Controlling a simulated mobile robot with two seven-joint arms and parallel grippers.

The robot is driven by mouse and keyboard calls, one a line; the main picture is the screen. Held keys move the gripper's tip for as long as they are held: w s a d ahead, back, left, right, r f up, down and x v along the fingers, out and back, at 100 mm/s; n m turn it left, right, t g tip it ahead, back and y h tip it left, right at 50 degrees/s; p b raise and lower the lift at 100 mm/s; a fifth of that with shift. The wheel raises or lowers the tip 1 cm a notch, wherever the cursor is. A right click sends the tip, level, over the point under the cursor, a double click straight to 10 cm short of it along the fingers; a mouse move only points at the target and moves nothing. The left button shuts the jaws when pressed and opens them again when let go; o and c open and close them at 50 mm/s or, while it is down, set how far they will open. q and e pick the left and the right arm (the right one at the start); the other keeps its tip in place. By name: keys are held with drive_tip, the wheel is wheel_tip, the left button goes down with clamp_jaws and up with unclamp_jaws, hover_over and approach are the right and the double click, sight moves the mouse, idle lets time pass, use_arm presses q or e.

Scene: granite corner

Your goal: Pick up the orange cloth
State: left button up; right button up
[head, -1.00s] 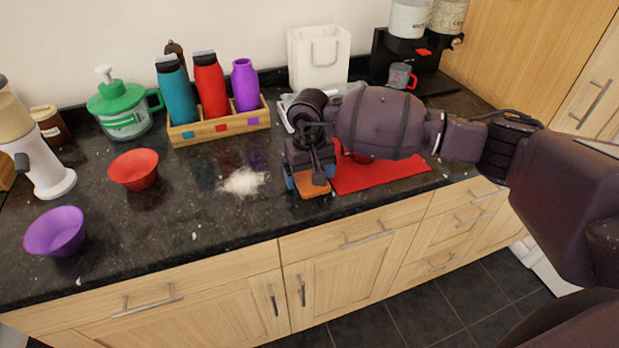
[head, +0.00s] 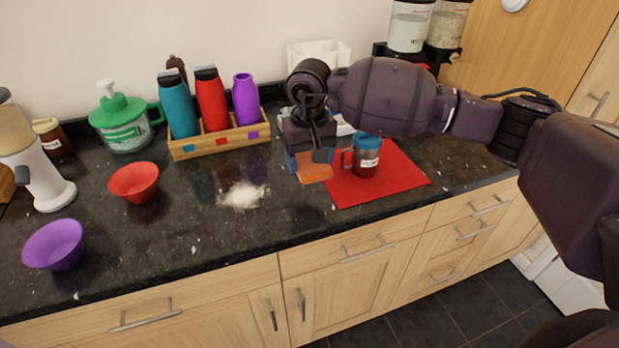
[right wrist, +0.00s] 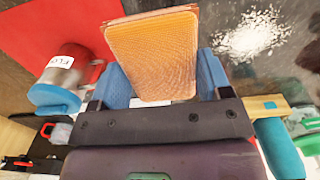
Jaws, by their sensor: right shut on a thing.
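The orange cloth (head: 314,168) is a small flat pad under my right gripper in the head view. In the right wrist view the cloth (right wrist: 153,55) spans between the two blue fingertips. My right gripper (head: 310,160) is shut on the cloth and holds it above the counter, near the left edge of the red mat (head: 385,185). The gripper hides part of the cloth in the head view. My left gripper is not in view.
A mug with a blue lid (head: 366,160) stands on the red mat, just right of the gripper. White powder (head: 243,195) lies on the counter. A red bowl (head: 134,182), a purple bowl (head: 55,245) and a wooden bottle rack (head: 220,140) stand left.

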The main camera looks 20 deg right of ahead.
sight(310, 160)
wheel_tip(310, 160, up, 12)
drive_tip(key=shift+f, duration=0.2)
